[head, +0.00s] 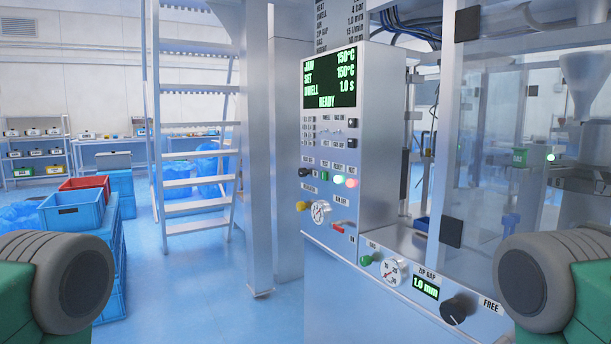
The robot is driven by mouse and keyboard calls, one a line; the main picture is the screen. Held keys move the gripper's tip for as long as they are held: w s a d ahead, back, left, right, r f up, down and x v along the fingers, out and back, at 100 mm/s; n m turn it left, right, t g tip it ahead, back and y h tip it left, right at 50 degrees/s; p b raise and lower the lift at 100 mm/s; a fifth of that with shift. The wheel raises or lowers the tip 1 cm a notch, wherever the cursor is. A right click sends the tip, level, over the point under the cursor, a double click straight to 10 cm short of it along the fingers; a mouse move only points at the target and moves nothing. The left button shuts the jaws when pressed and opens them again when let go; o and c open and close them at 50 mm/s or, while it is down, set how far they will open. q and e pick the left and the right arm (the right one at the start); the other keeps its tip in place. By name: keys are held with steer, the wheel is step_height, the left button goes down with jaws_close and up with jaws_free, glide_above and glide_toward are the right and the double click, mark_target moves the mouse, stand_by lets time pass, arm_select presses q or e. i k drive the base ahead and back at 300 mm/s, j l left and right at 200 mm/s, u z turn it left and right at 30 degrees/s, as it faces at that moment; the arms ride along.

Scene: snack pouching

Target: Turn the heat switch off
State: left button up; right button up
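The control panel (372,180) stands right of centre, its metal face turned toward the left. Its green-lettered screen (330,80) reads jaw 150°C, set 150°C, dwell 1.0 s and READY. Below are two small black switches (352,133), a black knob (305,172), a yellow knob (303,206), a round gauge (320,212) and a red lever (343,225). A green lamp and a red lamp (352,183) are lit. The labels are too small to read, so I cannot tell which control is the heat switch. Neither gripper is in view; only parts of my arms show at the lower corners.
A lower ledge holds a green button (366,260), a dial (392,271), a 1.0 mm zip gap display (425,286) and a black knob (458,308). Clear guard panels (490,140) stand right. Stairs (195,140), a post and blue crates (75,215) stand left. Floor between is clear.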

mark_target(303, 172)
steer(key=i+j+z, duration=0.15)
steer(key=z, duration=0.3)
steer(key=i+j+z, duration=0.15)
steer(key=z, duration=0.25)
